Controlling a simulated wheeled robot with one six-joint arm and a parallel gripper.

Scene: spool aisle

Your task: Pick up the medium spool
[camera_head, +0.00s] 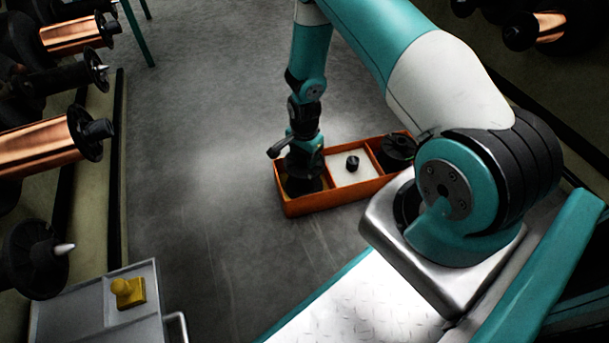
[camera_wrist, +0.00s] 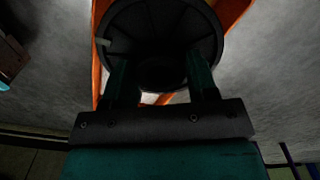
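An orange tray (camera_head: 330,203) with three compartments stands on the floor. A wide black spool (camera_head: 300,187) sits in its left compartment, mostly hidden by my gripper (camera_head: 304,160) above it. In the wrist view the round black flange of this spool (camera_wrist: 160,22) lies under my gripper (camera_wrist: 161,76). The two fingers are spread apart, one on each side of the dark hub; whether they touch it is too dark to tell. Another dark spool (camera_head: 397,148) is in the right compartment. I cannot tell by size which one is the medium spool.
The middle compartment has a white floor with a small black piece (camera_head: 352,163). Copper spools (camera_head: 42,147) line a rack at the left. A grey cart (camera_head: 90,308) with a yellow piece (camera_head: 128,291) stands at lower left. The floor (camera_head: 195,150) between is clear.

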